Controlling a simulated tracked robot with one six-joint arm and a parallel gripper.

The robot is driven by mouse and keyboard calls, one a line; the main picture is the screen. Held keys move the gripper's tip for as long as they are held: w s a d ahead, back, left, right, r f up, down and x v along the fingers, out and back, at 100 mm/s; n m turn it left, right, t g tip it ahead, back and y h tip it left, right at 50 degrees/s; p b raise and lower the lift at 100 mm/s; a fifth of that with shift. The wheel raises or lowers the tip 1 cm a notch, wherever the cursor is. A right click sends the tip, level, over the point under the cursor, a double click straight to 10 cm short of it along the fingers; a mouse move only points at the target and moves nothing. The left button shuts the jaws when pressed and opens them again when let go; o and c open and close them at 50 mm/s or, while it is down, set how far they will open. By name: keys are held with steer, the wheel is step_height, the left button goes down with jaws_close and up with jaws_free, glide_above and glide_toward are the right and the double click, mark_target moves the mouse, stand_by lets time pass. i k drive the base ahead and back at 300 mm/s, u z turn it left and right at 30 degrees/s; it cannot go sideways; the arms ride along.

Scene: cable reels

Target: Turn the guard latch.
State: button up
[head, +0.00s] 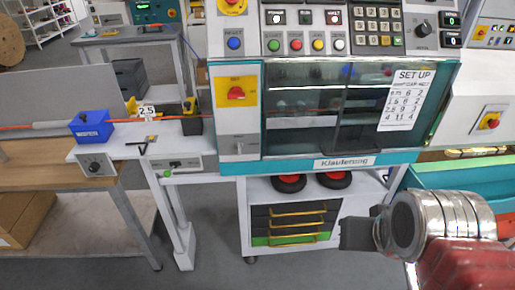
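The machine's dark see-through guard window (330,105) fills the middle of the head view and looks closed. On the panel left of it is a red rotary handle on a yellow plate (236,93). Below that is a small silver lever on a grey plate (238,148). I cannot tell for sure which of the two is the guard latch. My gripper (355,234) is at the lower right, in front of the machine and apart from both. It shows as a dark block seen from the side, so its opening is hidden.
A side table with a blue box (91,127) and an orange cable (40,127) stands at the left. Below the machine is a white cart (335,215) with drawers and two black-and-red wheels. Control buttons line the panel above. Open floor shows between table and cart.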

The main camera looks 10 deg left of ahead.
mark_target(239, 146)
steer(key=z, duration=0.45)
steer(key=k, duration=1.35)
steer(key=u, duration=0.75)
steer(key=i, duration=1)
steer(key=u, duration=0.1)
